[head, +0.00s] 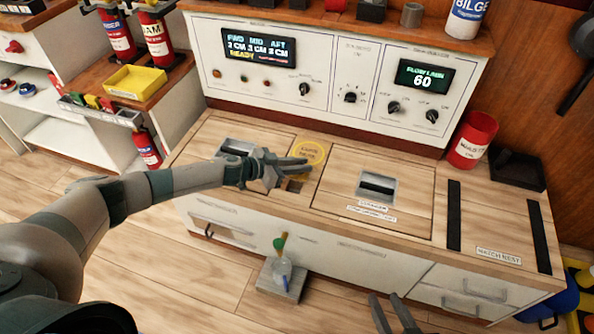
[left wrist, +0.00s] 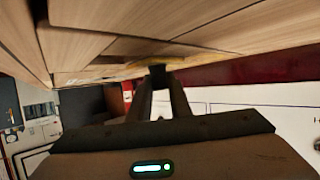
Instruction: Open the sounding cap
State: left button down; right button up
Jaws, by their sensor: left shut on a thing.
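The sounding cap (head: 313,151) is a round, yellow-ringed disc with a label, set in the wooden counter top between two panels. In the left wrist view its yellow edge (left wrist: 190,60) shows just past the fingertips. My left gripper (head: 302,167) reaches in from the left, low over the counter at the cap's near side. In the left wrist view its fingers (left wrist: 158,76) close together on a small dark part at the cap; its exact shape is hidden. My right gripper (head: 394,314) is at the bottom edge, fingers apart and empty, away from the counter.
A hatch with a recessed handle (head: 377,186) lies right of the cap. The control panel with displays (head: 259,48) rises behind. A red bucket (head: 472,138) stands at the right.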

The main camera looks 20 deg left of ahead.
aim_at(299, 163)
pick_arm(q)
jog(key=shift+w, duration=0.4)
pick_arm(e)
jog(key=shift+s+d+f, duration=0.1)
jog(key=shift+s+f, duration=0.1)
jog(key=shift+f, duration=0.05)
pick_arm(q)
jog(key=c, duration=1.6)
grip_release()
jog(key=shift+s+a, duration=0.1)
